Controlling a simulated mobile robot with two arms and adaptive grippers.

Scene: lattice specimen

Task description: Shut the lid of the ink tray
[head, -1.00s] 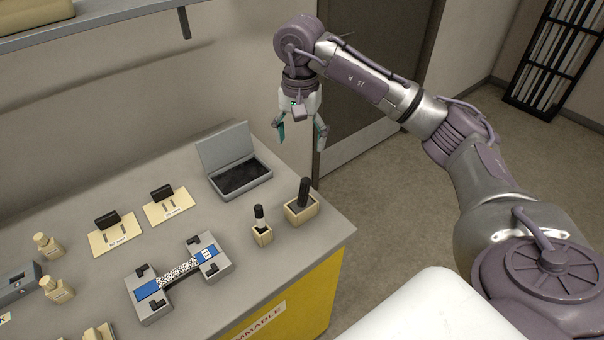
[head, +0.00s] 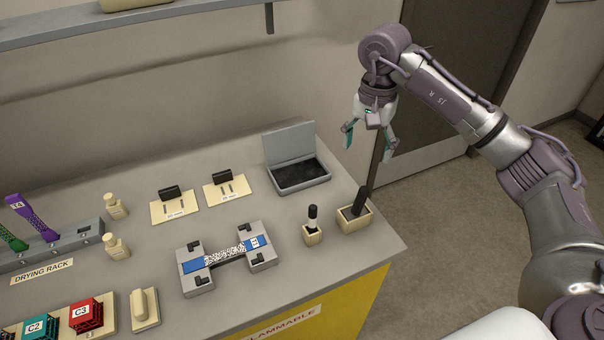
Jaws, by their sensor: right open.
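The ink tray (head: 301,177) is a grey box with a black pad inside, at the back right of the bench. Its grey lid (head: 289,142) stands open, upright at the tray's back edge. My right gripper (head: 368,146) is open and empty, pointing down, to the right of the tray and apart from it. My left gripper is not in view.
A wooden block with a dark handle (head: 354,216) and a small bottle (head: 312,228) stand in front of the tray. A grey fixture (head: 226,260) holds a speckled specimen. A drying rack (head: 50,243) is at left. A shelf (head: 180,20) hangs above.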

